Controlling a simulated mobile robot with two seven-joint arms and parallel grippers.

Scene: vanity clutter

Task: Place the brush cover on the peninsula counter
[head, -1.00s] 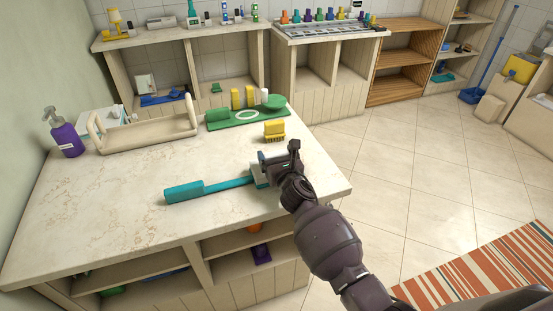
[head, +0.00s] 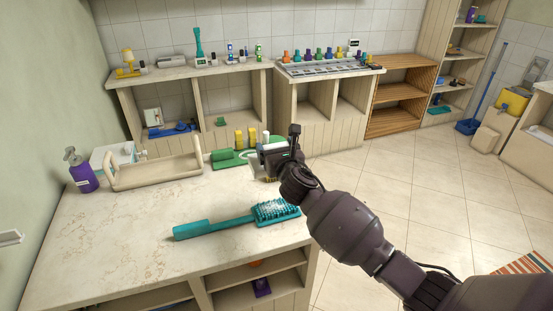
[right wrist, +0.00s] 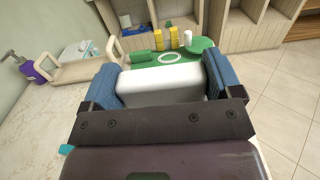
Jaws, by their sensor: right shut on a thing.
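The brush cover (right wrist: 165,85) is a smooth white block. My right gripper (right wrist: 168,78) is shut on it, with a blue finger on each side. In the head view this gripper hangs above the far right part of the near marble counter (head: 120,235), largely hiding the cover. A teal brush (head: 215,228) lies on that counter, bristles up and bare, nearer than the gripper. I take this near counter for the peninsula counter. My left gripper is not in view.
A beige tray carrier (head: 155,170), a purple pump bottle (head: 80,172) and a green mat (right wrist: 195,52) with yellow items stand at the counter's back. The front left of the top is clear. Floor (head: 400,200) lies to the right.

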